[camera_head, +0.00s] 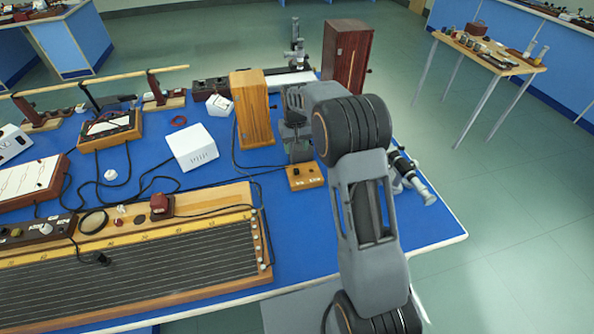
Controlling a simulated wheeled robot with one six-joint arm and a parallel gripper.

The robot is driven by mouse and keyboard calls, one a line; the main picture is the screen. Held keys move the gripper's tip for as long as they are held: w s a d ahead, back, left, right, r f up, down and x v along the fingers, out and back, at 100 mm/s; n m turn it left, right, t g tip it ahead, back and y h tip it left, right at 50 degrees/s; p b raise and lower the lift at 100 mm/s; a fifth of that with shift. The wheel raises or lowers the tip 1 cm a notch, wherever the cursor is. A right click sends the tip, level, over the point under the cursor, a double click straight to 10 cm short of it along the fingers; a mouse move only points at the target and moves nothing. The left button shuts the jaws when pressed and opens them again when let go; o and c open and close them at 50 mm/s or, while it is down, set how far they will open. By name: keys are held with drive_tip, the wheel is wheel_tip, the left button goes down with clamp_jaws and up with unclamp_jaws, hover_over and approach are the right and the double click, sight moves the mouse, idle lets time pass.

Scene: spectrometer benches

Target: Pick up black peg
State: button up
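My arm rises from the lower right and bends over the blue bench. My gripper (297,150) points down just above or at a small wooden block with dark terminals (305,178). Its fingertips are small and partly covered by my arm, so I cannot see whether they are open or shut. I cannot clearly make out a black peg near the gripper. A small black piece (102,258) lies on the striped wire board (150,270) at the lower left, joined to a dark lead; I cannot tell if it is the peg.
A tall wooden box (252,108) and a white box (194,147) stand left of my gripper. A dark brown cabinet (347,58) stands behind. Loose leads cross the blue bench top (300,235).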

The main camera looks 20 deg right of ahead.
sight(296, 169)
wheel_tip(296, 169, down, 11)
drive_tip(key=shift+d+f+p, duration=0.1)
drive_tip(key=shift+f+p, duration=0.05)
drive_tip(key=shift+p, duration=0.9)
clamp_jaws()
